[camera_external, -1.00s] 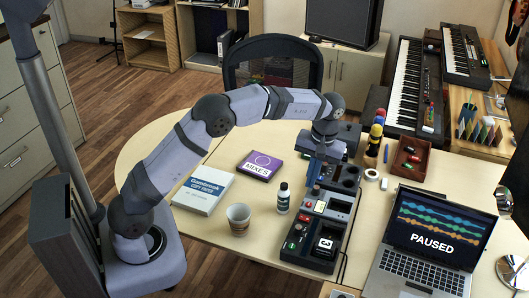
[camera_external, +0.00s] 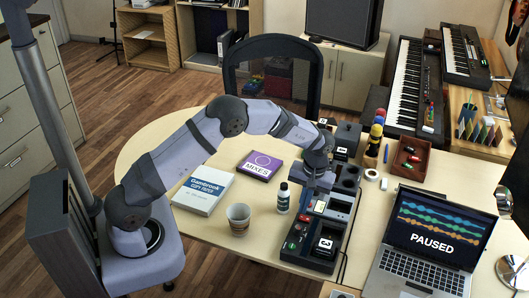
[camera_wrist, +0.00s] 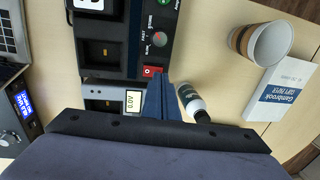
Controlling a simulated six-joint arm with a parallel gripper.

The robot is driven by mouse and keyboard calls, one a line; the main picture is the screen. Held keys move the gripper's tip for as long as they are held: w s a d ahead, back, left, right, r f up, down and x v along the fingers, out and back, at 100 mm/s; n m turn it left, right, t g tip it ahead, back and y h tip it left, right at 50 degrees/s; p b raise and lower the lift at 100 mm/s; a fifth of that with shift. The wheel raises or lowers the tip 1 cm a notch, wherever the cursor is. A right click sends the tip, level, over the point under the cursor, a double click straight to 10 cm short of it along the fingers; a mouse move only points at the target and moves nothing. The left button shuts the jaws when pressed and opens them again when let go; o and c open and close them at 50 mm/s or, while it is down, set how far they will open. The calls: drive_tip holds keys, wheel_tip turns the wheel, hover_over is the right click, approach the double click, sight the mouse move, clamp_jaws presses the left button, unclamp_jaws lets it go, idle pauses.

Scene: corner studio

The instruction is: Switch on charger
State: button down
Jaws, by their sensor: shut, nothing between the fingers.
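The charger is a long black unit (camera_external: 318,257) on the table, holding a black block labelled 3 (camera_external: 325,245).
An open laptop (camera_external: 425,245) is on the right. Bare table lies around the cup.

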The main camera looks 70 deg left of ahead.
sight(305, 218)
drive_tip(key=shift+s+a+f+p, duration=0.1)
drive_tip(key=shift+f+p, duration=0.2)
drive_tip(key=shift+f, duration=0.9)
drive_tip(key=shift+s+f, duration=0.15)
drive_tip(key=shift+f, duration=0.05)
drive_tip(key=shift+w+d, duration=0.6)
drive_tip(key=shift+w, duration=0.1)
drive_tip(key=shift+r, duration=0.1)
drive_tip(key=shift+a, duration=0.1)
